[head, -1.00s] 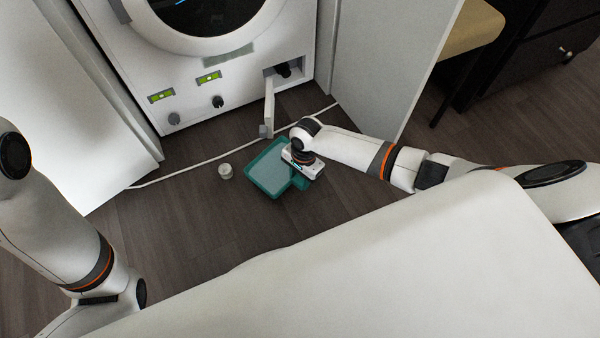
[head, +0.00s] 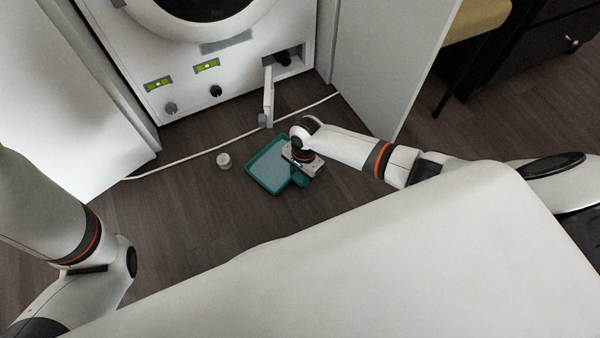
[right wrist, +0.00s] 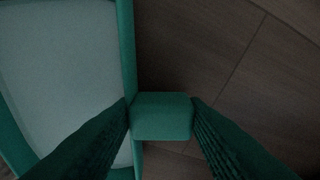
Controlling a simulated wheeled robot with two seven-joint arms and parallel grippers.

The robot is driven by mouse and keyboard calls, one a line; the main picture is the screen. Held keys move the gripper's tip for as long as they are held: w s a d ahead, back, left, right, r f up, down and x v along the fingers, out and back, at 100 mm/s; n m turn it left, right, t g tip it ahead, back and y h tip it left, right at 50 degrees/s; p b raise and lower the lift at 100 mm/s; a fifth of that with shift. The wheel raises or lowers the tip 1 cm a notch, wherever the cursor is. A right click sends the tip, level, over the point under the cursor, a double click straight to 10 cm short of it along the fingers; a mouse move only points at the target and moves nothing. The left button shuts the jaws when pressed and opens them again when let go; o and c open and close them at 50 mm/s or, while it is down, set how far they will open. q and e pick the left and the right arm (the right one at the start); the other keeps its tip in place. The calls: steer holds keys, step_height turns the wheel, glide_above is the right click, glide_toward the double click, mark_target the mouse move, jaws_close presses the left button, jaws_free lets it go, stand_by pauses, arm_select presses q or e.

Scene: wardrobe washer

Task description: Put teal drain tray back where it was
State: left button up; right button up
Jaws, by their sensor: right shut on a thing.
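The teal drain tray (head: 269,167) is low over or on the floor in front of the washer; I cannot tell whether it touches the floor. It is shallow, with a teal rim and a pale inside. My right gripper (head: 300,168) is shut on its short block handle at the tray's right side. In the right wrist view the two fingers press on the handle (right wrist: 162,116), with the tray's rim (right wrist: 126,60) on the left. My left arm shows at the left edge of the head view, but its gripper is out of view.
The white washer (head: 185,70) stands ahead, its small lower flap (head: 268,95) hanging open beside a dark recess (head: 285,57). A small white round item (head: 223,160) lies left of the tray. A white cable (head: 190,165) crosses the floor. Panels flank the washer. Floor left of the tray is mostly clear.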

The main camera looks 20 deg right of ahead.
steer(key=shift+f, duration=0.35)
steer(key=o, duration=1.4)
steer(key=shift+o, duration=0.2)
